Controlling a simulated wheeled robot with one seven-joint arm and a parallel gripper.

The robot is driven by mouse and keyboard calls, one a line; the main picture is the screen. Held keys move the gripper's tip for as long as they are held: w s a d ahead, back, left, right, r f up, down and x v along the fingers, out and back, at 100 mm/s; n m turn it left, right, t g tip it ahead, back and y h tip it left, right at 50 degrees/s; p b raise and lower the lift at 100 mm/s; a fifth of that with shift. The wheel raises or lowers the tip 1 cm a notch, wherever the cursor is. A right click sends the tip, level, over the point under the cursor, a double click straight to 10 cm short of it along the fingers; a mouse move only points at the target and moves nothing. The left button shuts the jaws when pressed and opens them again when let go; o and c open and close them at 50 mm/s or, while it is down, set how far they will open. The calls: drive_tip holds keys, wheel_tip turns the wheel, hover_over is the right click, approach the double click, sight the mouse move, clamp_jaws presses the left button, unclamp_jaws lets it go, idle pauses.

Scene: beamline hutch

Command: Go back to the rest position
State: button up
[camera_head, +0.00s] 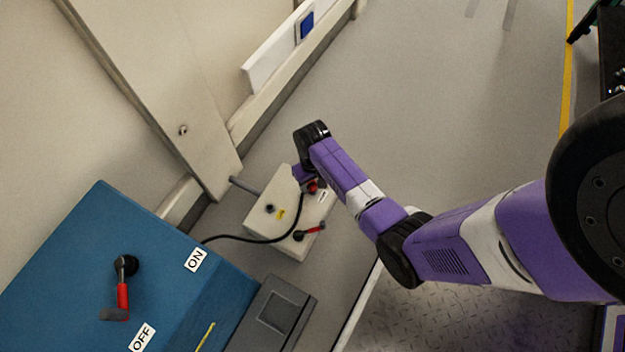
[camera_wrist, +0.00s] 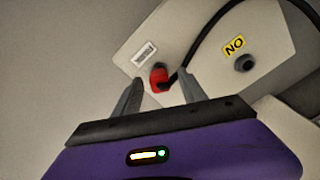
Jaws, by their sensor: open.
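My arm reaches from the right in the head view, with my gripper (camera_head: 303,173) near a pale grey box (camera_head: 268,213), partly hidden by the wrist. In the wrist view my gripper (camera_wrist: 161,75) is open, its two grey fingers apart with nothing clamped. A red connector or knob (camera_wrist: 158,75) on the box face appears between the fingertips; I cannot tell how deep the fingers reach or whether they touch it. It also shows in the head view (camera_head: 312,187). A black cable (camera_wrist: 207,38) runs close by it.
A blue cabinet (camera_head: 75,260) with a red-handled lever (camera_head: 123,297) and ON and OFF labels stands at lower left. A second red handle (camera_head: 316,227) sticks out of the grey box. A pale wall panel (camera_head: 165,80) rises behind. Open floor (camera_head: 430,90) lies at upper right.

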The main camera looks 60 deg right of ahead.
wheel_tip(320, 180, up, 7)
drive_tip(key=p, duration=0.4)
